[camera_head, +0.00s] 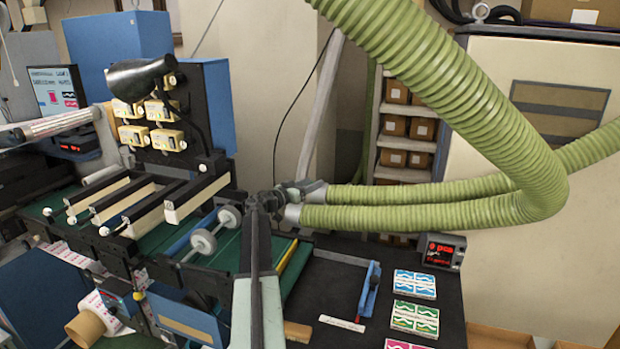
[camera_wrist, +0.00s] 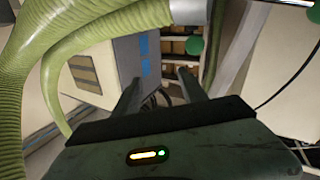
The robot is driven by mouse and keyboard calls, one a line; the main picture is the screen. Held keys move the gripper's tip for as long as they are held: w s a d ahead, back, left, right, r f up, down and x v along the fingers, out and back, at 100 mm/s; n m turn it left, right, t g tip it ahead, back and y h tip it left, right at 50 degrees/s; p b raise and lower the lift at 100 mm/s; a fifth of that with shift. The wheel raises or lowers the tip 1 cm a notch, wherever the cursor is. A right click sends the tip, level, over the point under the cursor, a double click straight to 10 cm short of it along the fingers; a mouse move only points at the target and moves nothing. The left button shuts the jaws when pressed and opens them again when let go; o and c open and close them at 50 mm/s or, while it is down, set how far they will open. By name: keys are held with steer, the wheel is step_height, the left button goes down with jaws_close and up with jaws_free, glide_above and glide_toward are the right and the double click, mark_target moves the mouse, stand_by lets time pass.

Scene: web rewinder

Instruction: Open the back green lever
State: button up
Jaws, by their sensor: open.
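Two round green knobs, which look like the ends of green levers, show in the wrist view. One green knob (camera_wrist: 194,45) is just beyond my fingertips and a little right of the gap. The other green knob (camera_wrist: 310,14) is at the upper right edge. I cannot tell for sure which is the back one. My gripper (camera_wrist: 160,78) is open, with nothing between its fingers. In the head view my arm reaches up towards the hose ends, and my gripper (camera_head: 265,200) is small and dark there. The green knobs cannot be made out in that view.
Thick green hoses (camera_head: 420,205) run right from metal cuffs beside my gripper; a hose (camera_wrist: 40,75) fills the wrist view's left. Rollers (camera_head: 205,240) stand left of my arm. A dark table with a display (camera_head: 443,250) and printed card stacks (camera_head: 415,284) lies right.

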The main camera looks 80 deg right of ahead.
steer(key=s+a, duration=0.1)
steer(key=a, duration=0.6)
steer(key=shift+s+a+r+p, duration=0.3)
steer(key=shift+s+a+r, duration=0.05)
steer(key=shift+s+a, duration=0.05)
